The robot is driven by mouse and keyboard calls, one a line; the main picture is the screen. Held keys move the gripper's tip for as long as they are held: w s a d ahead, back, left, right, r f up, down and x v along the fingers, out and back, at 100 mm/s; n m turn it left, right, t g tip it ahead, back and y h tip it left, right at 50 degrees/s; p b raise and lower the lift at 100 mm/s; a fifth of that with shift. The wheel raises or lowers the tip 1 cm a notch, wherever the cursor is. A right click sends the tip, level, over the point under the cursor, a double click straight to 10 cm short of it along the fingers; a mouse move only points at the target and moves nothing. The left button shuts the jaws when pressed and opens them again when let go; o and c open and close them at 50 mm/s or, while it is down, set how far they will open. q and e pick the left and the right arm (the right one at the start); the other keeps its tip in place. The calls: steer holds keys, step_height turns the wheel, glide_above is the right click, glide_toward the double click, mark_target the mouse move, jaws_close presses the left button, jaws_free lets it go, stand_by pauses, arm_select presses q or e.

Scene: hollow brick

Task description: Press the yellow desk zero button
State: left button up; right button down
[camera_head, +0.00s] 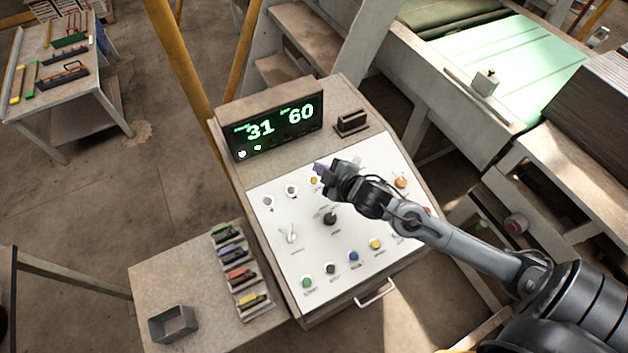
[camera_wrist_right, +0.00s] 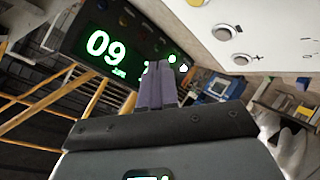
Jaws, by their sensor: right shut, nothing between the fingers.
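A sloped desk with a white control panel (camera_head: 275,240) carries several buttons and knobs. One yellow button (camera_head: 314,181) sits in its upper row, right by my right fingertips; another yellow button (camera_head: 376,244) is in the lower row. The small labels are unreadable, so I cannot tell which is desk zero. My right gripper (camera_head: 319,170) is shut and empty over the panel's upper part, just below the display. In the right wrist view its purple fingers (camera_wrist_right: 157,78) are together. Contact with the panel cannot be told. My left gripper is not in view.
A green-digit display (camera_head: 277,125) reads 31 and 60; it appears upside down in the wrist view (camera_wrist_right: 105,48). Grey buttons (camera_wrist_right: 229,32) lie beside the fingers. An orange button (camera_head: 401,182), a black knob (camera_head: 330,218) and a blue button (camera_head: 353,256) share the panel.

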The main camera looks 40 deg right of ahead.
steer(key=b, duration=0.5)
glide_above(314, 180)
steer(key=s, duration=0.3)
steer(key=f, duration=0.5)
steer(key=shift+w+a+f, duration=0.1)
steer(key=shift+a+f, duration=0.05)
steer(key=shift+a, duration=0.15)
steer(key=shift+w+d+f, duration=0.1)
steer(key=shift+w+f, duration=0.2)
steer(key=shift+f, duration=0.7)
steer(key=shift+f+b, duration=0.15)
steer(key=shift+b, duration=0.15)
steer(key=shift+w+f, duration=0.15)
steer(key=shift+f, duration=0.1)
steer(key=shift+f, duration=0.15)
stand_by(0.3)
